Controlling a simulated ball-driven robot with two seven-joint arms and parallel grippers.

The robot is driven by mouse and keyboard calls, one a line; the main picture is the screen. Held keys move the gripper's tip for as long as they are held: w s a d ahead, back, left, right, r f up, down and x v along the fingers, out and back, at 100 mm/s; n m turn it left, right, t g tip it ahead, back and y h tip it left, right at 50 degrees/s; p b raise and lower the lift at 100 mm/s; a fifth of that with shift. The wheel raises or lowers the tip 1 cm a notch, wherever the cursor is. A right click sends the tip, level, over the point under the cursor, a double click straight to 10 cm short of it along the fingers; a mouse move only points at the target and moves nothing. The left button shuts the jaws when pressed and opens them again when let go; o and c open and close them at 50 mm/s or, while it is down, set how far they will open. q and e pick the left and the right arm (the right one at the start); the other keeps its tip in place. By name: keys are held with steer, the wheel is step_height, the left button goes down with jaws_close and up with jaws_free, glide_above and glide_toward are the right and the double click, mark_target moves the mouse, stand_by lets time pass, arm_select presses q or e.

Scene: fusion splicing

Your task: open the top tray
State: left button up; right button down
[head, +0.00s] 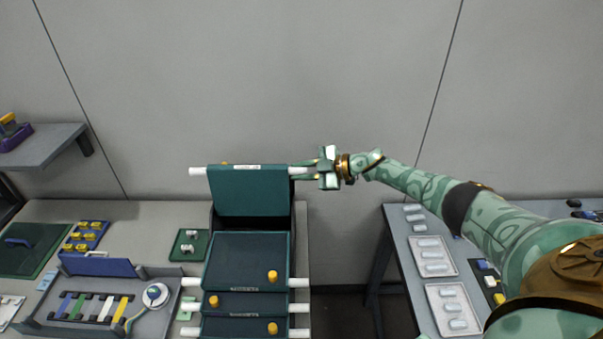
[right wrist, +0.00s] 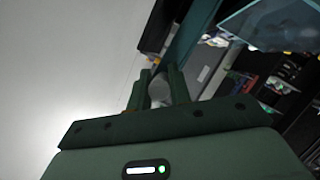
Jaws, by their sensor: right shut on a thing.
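A stack of dark teal trays stands at the middle of the table in the head view. The top tray (head: 250,190) is swung up and stands raised at the back of the stack, with white pegs sticking out at both sides. My right gripper (head: 304,170) is shut on the white peg (head: 298,171) at its right side. In the right wrist view the two fingers (right wrist: 159,88) close around a pale round piece. The lower trays (head: 245,260) lie flat in front, with orange knobs and white side pegs. My left gripper is not in view.
A grey workstation (head: 170,322) with coloured strips and a round white dial lies left of the stack. A small green plate (head: 189,246) lies beside it. A second table (head: 405,270) with blister-like packs stands right, across a gap.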

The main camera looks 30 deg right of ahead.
steer(key=c, duration=1.3)
jaws_free()
steer(key=v, duration=1.6)
steer(key=shift+d, duration=0.15)
